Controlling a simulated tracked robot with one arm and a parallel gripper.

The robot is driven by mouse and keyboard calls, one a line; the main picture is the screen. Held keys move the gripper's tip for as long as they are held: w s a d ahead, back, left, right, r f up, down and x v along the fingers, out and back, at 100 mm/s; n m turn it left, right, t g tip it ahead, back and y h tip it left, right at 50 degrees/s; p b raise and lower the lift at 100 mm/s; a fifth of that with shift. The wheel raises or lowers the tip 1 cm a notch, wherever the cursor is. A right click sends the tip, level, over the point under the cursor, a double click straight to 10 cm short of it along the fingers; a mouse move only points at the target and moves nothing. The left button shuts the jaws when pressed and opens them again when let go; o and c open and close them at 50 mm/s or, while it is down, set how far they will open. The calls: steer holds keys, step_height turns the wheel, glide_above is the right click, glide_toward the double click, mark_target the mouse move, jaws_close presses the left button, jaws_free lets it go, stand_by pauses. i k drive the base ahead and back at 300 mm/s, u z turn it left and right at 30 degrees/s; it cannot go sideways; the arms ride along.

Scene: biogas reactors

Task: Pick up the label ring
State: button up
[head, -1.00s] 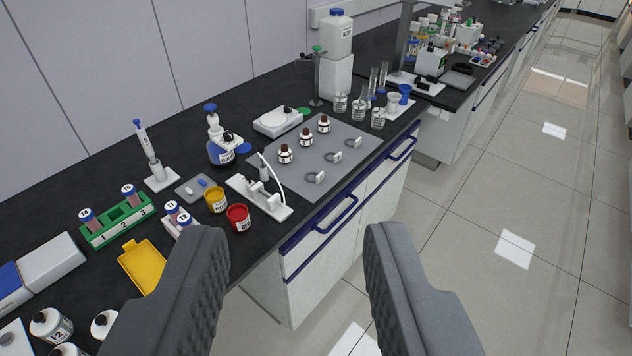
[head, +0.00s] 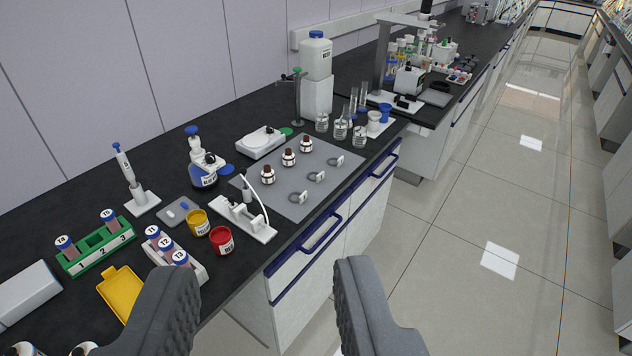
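Three small grey label rings with white tags lie in a row on a grey mat (head: 268,206) on the black bench. The near ring (head: 299,197) is closest to the bench's front edge, the middle ring (head: 317,177) lies beyond it, and the far ring (head: 336,161) is toward the back right. Which one the task means cannot be told. My gripper (head: 265,285) is open and empty, its two grey fingers wide apart at the bottom of the picture, nearer to me than the rings and touching none of them.
Several brown-capped bottles (head: 289,158) stand on the mat left of the rings. A white stand with a thin tube (head: 243,218), a yellow jar (head: 198,223) and a red jar (head: 222,241) are nearer. Glass beakers (head: 340,130) stand behind. Blue drawer handles project at the front; the floor is clear.

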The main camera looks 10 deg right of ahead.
mark_target(340, 161)
steer(key=k, duration=0.3)
steer(key=z, duration=1.15)
steer(key=i, duration=2.7)
steer(key=u, duration=0.65)
steer(key=i, duration=0.65)
steer(key=u, duration=0.35)
steer(key=k, duration=0.85)
steer(key=u, duration=0.15)
